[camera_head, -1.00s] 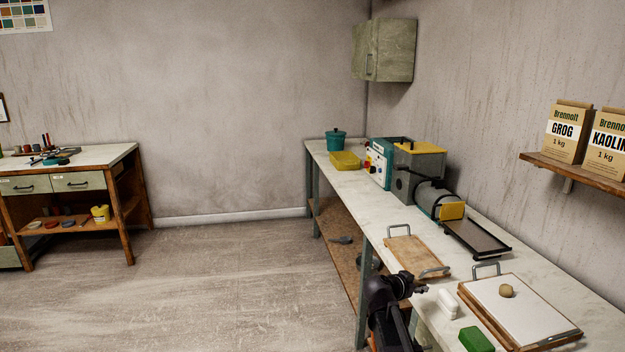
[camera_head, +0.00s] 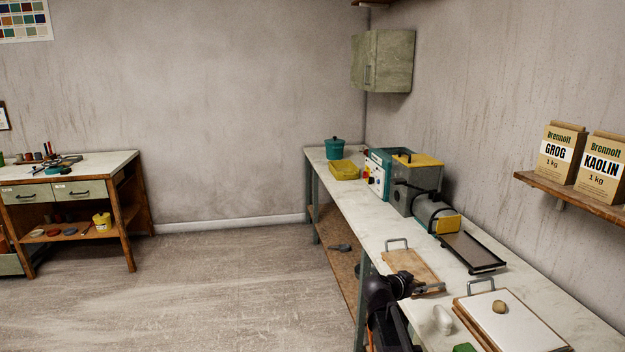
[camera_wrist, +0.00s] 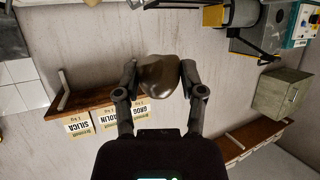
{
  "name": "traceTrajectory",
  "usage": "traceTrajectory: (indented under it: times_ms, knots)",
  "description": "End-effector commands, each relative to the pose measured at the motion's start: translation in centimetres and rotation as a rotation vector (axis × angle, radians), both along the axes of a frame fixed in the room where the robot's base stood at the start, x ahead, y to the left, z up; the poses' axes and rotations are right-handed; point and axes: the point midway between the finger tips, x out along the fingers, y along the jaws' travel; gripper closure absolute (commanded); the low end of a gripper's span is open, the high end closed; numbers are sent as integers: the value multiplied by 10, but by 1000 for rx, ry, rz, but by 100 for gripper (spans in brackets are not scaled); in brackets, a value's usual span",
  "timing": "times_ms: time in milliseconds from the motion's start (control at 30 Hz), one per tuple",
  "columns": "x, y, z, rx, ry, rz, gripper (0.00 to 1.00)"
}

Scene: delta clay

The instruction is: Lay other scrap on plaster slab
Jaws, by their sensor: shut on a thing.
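A brownish-grey clay scrap (camera_wrist: 158,77) is pinched between the fingertips of my gripper (camera_wrist: 159,80) in the wrist view. In the head view my gripper (camera_head: 412,284) is dark and sits over the near edge of the bench, beside the wooden board; the scrap it holds cannot be made out there. The plaster slab (camera_head: 520,325) is a pale sheet in a wooden frame on the bench, right of my gripper. One tan scrap (camera_head: 499,306) lies on the slab, toward its back left.
A wooden board with metal handles (camera_head: 410,265) lies behind the slab. A white object (camera_head: 442,320) and a green block (camera_head: 464,348) are left of the slab. A machine with a dark tray (camera_head: 470,252) stands farther back. A shelf (camera_head: 575,191) holds paper bags.

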Motion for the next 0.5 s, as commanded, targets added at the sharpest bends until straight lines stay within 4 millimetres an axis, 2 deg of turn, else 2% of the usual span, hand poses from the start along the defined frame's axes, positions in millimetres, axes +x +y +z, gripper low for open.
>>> traceTrajectory:
  times_ms: [33,200,500]
  knots:
    - [0,0,15,0,0,0,98]
    - [0,0,38,0,0,0,98]
    - [0,0,64,0,0,0,98]
